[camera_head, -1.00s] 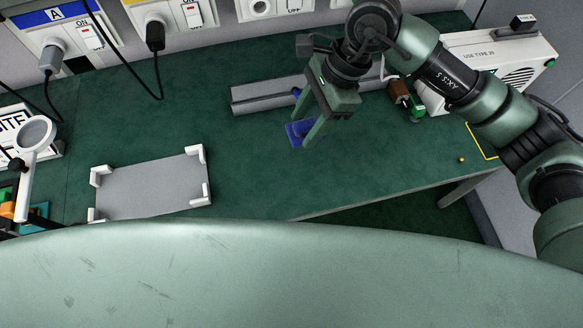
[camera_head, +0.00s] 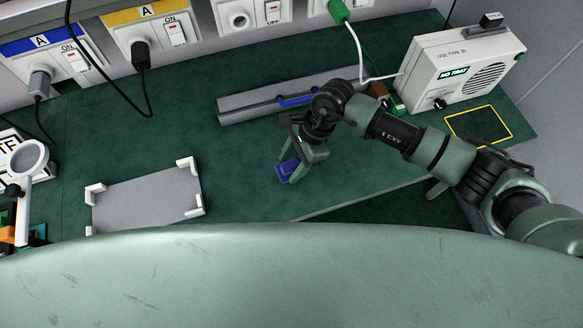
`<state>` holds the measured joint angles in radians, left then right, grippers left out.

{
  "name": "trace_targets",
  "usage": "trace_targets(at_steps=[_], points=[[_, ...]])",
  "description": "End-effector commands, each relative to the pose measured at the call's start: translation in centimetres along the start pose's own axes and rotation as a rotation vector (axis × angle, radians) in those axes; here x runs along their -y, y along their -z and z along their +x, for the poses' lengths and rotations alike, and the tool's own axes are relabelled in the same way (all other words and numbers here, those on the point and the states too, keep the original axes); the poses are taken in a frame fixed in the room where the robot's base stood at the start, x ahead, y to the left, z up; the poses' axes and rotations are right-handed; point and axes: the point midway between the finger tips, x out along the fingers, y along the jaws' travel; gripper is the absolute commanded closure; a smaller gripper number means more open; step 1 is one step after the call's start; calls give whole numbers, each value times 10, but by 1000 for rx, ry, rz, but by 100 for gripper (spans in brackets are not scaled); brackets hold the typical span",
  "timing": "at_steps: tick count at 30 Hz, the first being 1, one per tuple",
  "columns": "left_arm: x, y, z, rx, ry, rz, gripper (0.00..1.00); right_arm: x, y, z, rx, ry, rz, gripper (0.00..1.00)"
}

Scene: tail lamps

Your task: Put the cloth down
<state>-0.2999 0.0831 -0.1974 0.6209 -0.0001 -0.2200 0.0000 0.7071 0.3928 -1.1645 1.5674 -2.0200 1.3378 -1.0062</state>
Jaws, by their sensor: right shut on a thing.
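My right gripper (camera_head: 292,163) comes in from the right and points down over the green bench. It is shut on the small blue cloth (camera_head: 284,172), which shows below and beside the fingers. The cloth is low, at or just above the bench top; I cannot tell whether it touches. Part of it is hidden by the fingers. My left gripper is not in view.
A grey tray with white corner brackets (camera_head: 146,200) lies to the left. A white unit (camera_head: 462,68) stands at the right, near a yellow-outlined square (camera_head: 479,125). Bare bench surrounds the cloth.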

Motion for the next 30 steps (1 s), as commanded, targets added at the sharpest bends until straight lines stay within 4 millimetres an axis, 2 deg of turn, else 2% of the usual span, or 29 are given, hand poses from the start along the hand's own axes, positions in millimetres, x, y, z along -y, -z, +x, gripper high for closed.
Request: trace_targets(at_steps=[9, 20, 21, 23, 24, 30], points=[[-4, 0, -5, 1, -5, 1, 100, -1, 16, 38, -1, -2, 1, 82], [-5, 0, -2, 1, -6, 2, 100, 0, 18, 42, -1, 0, -1, 82], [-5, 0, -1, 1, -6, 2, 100, 0, 18, 42, -1, 0, -1, 47], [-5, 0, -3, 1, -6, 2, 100, 0, 17, 41, -1, 0, 0, 31], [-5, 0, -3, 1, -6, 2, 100, 0, 18, 41, -1, -1, 0, 28], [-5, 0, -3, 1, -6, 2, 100, 0, 18, 41, -1, -1, 0, 28]])
